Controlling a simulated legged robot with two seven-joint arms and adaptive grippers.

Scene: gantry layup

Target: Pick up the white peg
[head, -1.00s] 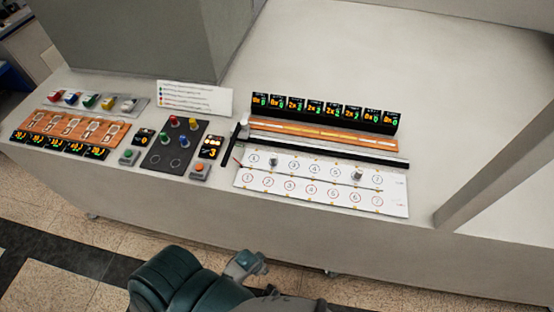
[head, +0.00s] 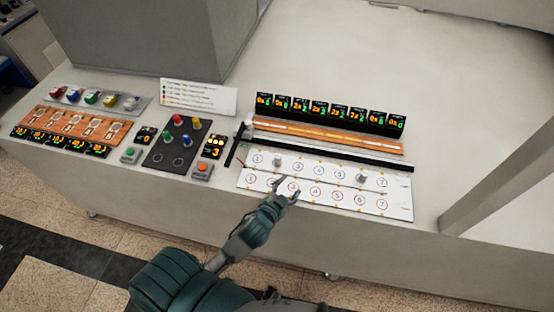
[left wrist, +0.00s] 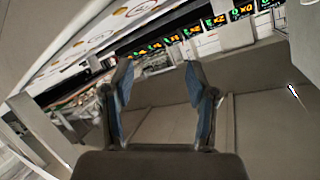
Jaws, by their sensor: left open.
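A white peg (head: 131,102) stands at the right end of the grey peg tray (head: 80,98) at the far left in the head view. Red, blue, green and yellow pegs stand in the same tray to its left. My left gripper (head: 288,187) is open and empty over the front edge of the white numbered board, far to the right of the white peg. Its two spread fingers also show in the left wrist view (left wrist: 158,88), with nothing between them. I cannot make out the white peg in the left wrist view. My right gripper is not in view.
The white numbered board (head: 330,196) carries two small grey knobs. Behind it are a black rail, an orange strip (head: 325,135) and a row of displays (head: 330,112). A dark panel (head: 175,145) with coloured pegs stands between board and tray. A grey post (head: 500,185) rises at right.

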